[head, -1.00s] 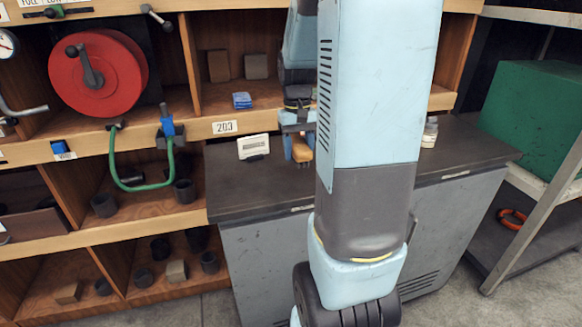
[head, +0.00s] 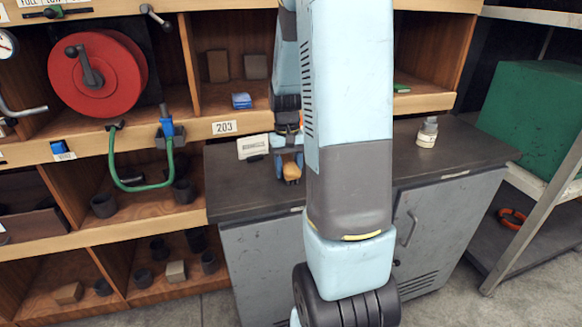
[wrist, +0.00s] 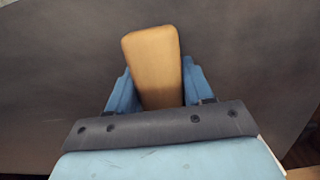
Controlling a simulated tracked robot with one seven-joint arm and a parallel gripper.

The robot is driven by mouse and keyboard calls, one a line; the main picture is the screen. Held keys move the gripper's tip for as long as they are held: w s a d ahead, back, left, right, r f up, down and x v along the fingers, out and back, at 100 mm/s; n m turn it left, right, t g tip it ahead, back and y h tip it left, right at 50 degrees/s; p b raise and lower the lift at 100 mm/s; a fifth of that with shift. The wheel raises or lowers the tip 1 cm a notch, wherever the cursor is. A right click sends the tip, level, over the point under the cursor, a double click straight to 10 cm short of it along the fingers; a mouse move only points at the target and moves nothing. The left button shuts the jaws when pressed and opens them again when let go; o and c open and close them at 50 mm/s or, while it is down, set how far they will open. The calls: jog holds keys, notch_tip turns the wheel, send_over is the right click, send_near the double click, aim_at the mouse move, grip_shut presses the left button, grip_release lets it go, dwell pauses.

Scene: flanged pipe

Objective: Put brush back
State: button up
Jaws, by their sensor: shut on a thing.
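My gripper (head: 288,164) is shut on the brush, whose tan wooden body (wrist: 153,62) shows between the two blue fingers in the wrist view. In the head view the brush (head: 291,172) is a small tan block at the fingertips, over the dark top of the grey cabinet (head: 240,187). I cannot tell whether it touches that top. The bristles are hidden. My arm hides part of the shelf and cabinet behind it.
A white card (head: 253,147) stands on the cabinet top left of my gripper, and a small bottle (head: 428,132) stands to the right. Behind is a wooden shelf with a blue box (head: 241,101) and brown blocks (head: 217,67). A red reel (head: 97,73) is at left. The cabinet top has free room.

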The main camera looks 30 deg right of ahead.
aim_at(287, 161)
jog(key=shift+f, duration=0.1)
jog(key=o, duration=1.3)
jog(key=r, duration=0.3)
jog(key=w+r, duration=0.1)
jog(key=r, duration=0.7)
jog(key=shift+w+d+r, duration=0.2)
jog(key=shift+r, duration=0.05)
jog(key=s+a+r+n+t, duration=0.1)
jog(key=s+a+r+t, duration=0.1)
jog(key=s+a, duration=0.3)
jog(key=s+a+r+n+t, duration=0.1)
jog(key=s+a+r+t, duration=0.1)
jog(key=s+a+r, duration=0.2)
jog(key=s+a+r+n+t, duration=0.1)
jog(key=s+a+r+t, duration=0.2)
jog(key=s+a, duration=0.3)
jog(key=shift+s+a+r, duration=0.15)
jog(key=shift+s, duration=0.4)
jog(key=shift+s+a+r, duration=0.1)
jog(key=shift+s, duration=0.45)
jog(key=shift+s+a+r, duration=0.15)
jog(key=shift+s, duration=0.4)
